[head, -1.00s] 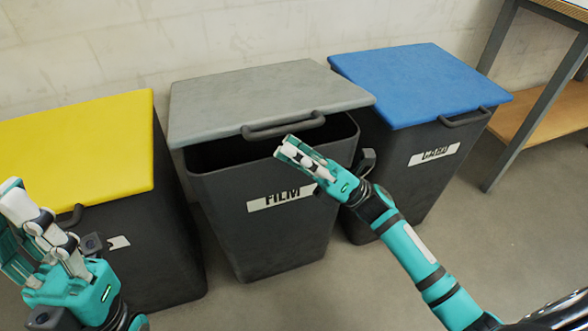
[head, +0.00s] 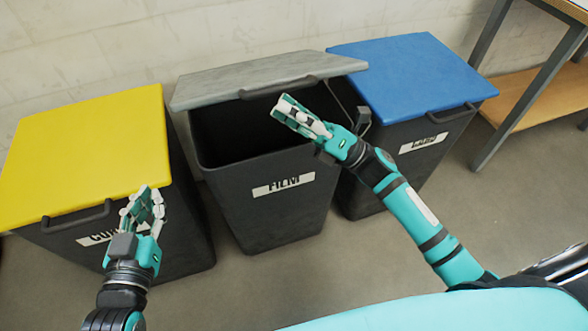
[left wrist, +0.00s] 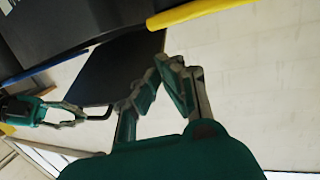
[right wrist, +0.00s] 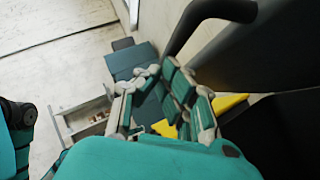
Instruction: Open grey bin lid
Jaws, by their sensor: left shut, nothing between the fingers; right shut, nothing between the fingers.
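The dark bin labelled FILM (head: 255,215) stands in the middle with its grey lid (head: 265,75) partly raised, leaving a wide dark opening. The lid's dark handle (head: 280,88) is on its front edge. My right gripper (head: 284,106) is shut and empty, at the front of the lid just below the handle. In the right wrist view the handle (right wrist: 205,12) shows close beyond the fingers; contact is unclear. My left gripper (head: 148,194) is shut and empty, in front of the yellow-lidded bin. The left wrist view shows the raised lid's dark underside (left wrist: 115,68).
A bin with a closed yellow lid (head: 85,150) stands at left. A bin with a closed blue lid (head: 405,75) stands close at right. A pale wall (head: 230,25) is behind. A metal-legged table (head: 520,85) is at far right. Floor in front is clear.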

